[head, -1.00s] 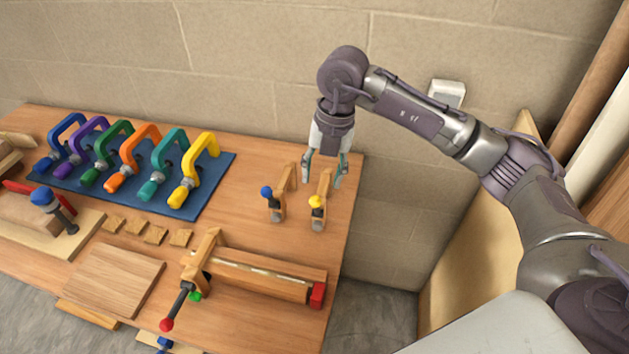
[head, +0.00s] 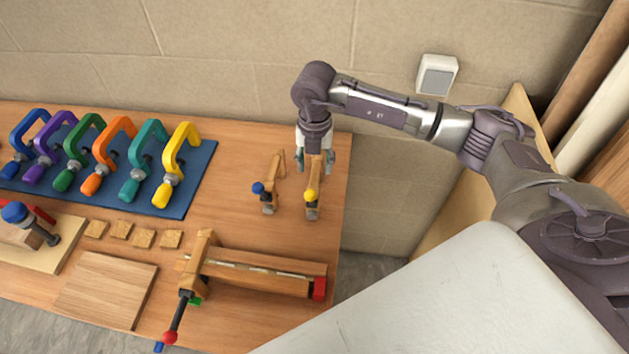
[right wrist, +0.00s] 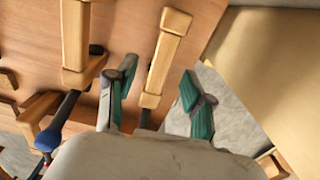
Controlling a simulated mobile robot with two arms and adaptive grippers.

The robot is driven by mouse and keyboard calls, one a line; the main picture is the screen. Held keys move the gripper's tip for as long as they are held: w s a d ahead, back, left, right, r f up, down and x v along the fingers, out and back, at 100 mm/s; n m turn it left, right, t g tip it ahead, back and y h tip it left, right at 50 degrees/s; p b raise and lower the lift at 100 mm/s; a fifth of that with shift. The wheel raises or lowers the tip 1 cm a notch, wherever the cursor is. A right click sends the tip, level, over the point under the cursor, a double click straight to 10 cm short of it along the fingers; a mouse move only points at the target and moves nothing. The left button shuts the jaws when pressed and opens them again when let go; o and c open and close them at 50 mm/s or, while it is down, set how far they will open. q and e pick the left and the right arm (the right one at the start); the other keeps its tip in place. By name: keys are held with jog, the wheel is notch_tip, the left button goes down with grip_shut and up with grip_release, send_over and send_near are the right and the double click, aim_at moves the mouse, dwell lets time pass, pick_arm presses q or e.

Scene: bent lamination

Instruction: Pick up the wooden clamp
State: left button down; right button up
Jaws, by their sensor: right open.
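Two small wooden clamps stand side by side near the right end of the workbench. One has a blue knob (head: 270,186) and the other has a yellow knob (head: 312,197). My right gripper (head: 316,168) is open, pointing down at the upper end of the yellow-knobbed clamp. In the right wrist view, that clamp's wooden bar (right wrist: 165,58) lies between the two teal-padded fingers (right wrist: 158,98), with gaps showing on both sides. The blue-knobbed clamp (right wrist: 76,45) is left of the fingers there. My left gripper is not in view.
The wooden bench (head: 220,215) ends just right of the clamps, with a block wall behind. Several colourful C-clamps lie on a blue mat (head: 203,165) at left. A larger wooden clamp with a red-tipped handle (head: 262,275) lies in front. Small wood squares (head: 144,238) are nearby.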

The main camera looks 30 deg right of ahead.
aim_at(315, 173)
notch_tip(315, 173, down, 2)
jog(key=shift+s+f+p, duration=0.15)
jog(key=shift+f+p, duration=0.1)
jog(key=shift+p, duration=0.3)
jog(key=shift+f, duration=0.8)
jog(key=shift+r, duration=0.1)
jog(key=c, duration=1)
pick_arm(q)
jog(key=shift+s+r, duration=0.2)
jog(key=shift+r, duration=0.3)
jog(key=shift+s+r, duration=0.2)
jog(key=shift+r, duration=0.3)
